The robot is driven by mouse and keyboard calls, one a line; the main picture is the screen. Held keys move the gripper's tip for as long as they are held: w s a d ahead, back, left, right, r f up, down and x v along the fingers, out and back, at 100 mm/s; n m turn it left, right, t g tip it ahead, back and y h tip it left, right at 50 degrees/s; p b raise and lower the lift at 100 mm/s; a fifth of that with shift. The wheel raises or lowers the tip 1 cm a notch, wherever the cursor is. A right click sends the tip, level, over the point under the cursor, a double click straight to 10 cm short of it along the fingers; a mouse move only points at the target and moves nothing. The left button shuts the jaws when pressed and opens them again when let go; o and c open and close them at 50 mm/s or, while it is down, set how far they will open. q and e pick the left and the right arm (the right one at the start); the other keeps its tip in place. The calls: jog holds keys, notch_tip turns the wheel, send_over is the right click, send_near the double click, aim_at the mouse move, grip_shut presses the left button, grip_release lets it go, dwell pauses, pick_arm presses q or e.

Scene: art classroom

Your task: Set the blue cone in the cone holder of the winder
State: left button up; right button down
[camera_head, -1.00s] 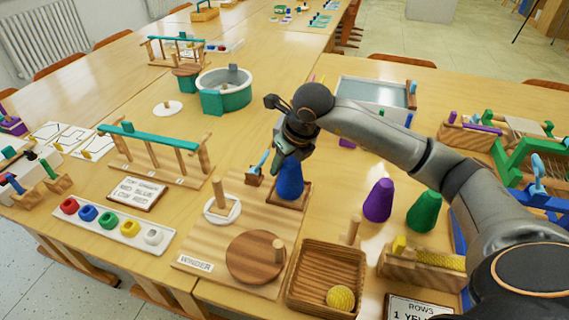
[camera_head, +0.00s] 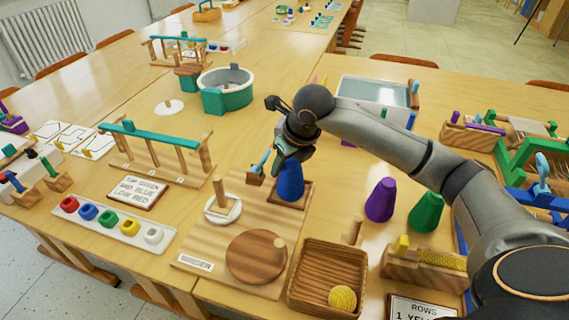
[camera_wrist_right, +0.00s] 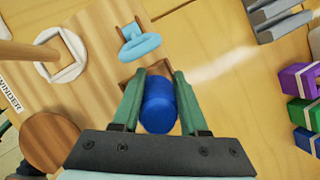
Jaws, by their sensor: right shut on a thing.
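The blue cone (camera_head: 291,181) stands upright in the square wooden cone holder (camera_head: 304,197) at the back right of the winder board (camera_head: 208,243). My right gripper (camera_head: 282,155) comes down from above and is shut on the cone's upper part. In the right wrist view, the two green fingers of my right gripper (camera_wrist_right: 157,103) flank the blue cone (camera_wrist_right: 158,106), and a corner of the holder (camera_wrist_right: 131,70) shows behind it. Whether the cone's base is fully seated is hard to tell. My left gripper is not in view.
A light-blue guide (camera_head: 262,162) stands just left of the cone. The winder also carries a peg on a white base (camera_head: 222,205) and a round wooden disc (camera_head: 255,258). A purple cone (camera_head: 381,199) and a green cone (camera_head: 426,212) stand to the right. A wooden tray (camera_head: 327,277) holds a yellow ball.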

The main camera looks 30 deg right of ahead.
dwell(0.4)
jog(key=c, duration=1.1)
grip_release()
jog(key=shift+r, duration=0.25)
jog(key=p+v, duration=0.1)
jog(key=v, duration=1)
jog(key=shift+s+r+p, duration=0.1)
jog(key=shift+r+p, duration=0.1)
jog(key=shift+p, duration=0.1)
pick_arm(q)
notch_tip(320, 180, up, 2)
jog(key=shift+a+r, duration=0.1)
pick_arm(e)
jog(key=shift+s+r, duration=0.2)
jog(key=shift+r, duration=0.1)
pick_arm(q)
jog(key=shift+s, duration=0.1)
